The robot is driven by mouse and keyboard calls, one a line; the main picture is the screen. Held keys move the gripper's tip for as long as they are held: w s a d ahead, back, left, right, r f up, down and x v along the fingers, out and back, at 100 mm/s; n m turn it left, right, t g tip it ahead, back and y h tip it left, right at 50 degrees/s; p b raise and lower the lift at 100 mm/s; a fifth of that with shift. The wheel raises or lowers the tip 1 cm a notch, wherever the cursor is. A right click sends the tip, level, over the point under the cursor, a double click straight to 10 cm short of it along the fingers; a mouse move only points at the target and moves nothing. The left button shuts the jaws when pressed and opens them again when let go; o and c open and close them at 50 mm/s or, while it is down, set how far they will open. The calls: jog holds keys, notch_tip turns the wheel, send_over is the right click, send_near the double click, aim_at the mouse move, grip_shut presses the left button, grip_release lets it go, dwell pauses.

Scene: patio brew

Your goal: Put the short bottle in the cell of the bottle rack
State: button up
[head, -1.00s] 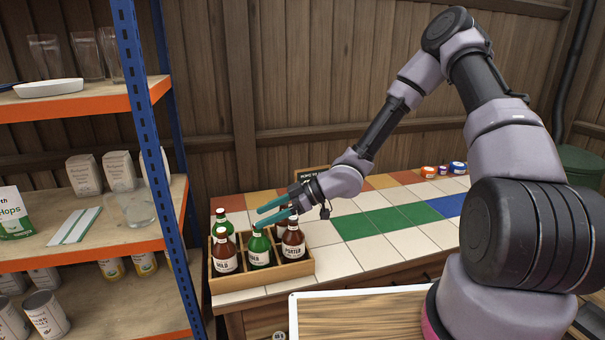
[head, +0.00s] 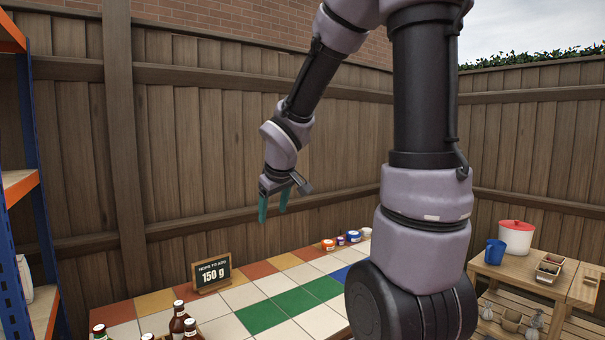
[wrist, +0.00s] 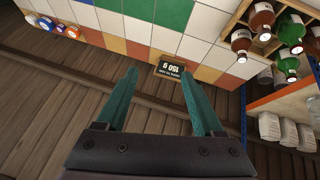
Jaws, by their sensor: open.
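My gripper (head: 272,214) hangs high over the tiled counter with its teal fingers pointing down. It is open and empty; the wrist view shows a clear gap between the fingers (wrist: 160,74). The wooden bottle rack (wrist: 237,17) is at the upper right of the wrist view, cut off by the edge, with brown bottles (wrist: 241,38) and green bottles (wrist: 287,62) in it. I cannot tell which bottle is the short one.
A small black sign reading 150 g (head: 212,274) stands at the counter's back edge. Several small jars (head: 328,245) stand further right. The coloured tiles (head: 290,302) between are clear. A shelf unit (head: 20,185) rises at the left; a wooden fence runs behind.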

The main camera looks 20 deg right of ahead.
jog(key=s+r+m+y, duration=0.2)
jog(key=s+r+m, duration=0.6)
jog(key=s+r, duration=0.4)
jog(key=s, duration=0.5)
jog(key=shift+s+d+y, duration=0.25)
jog(key=shift+s+y, duration=0.05)
jog(key=shift+y, duration=0.1)
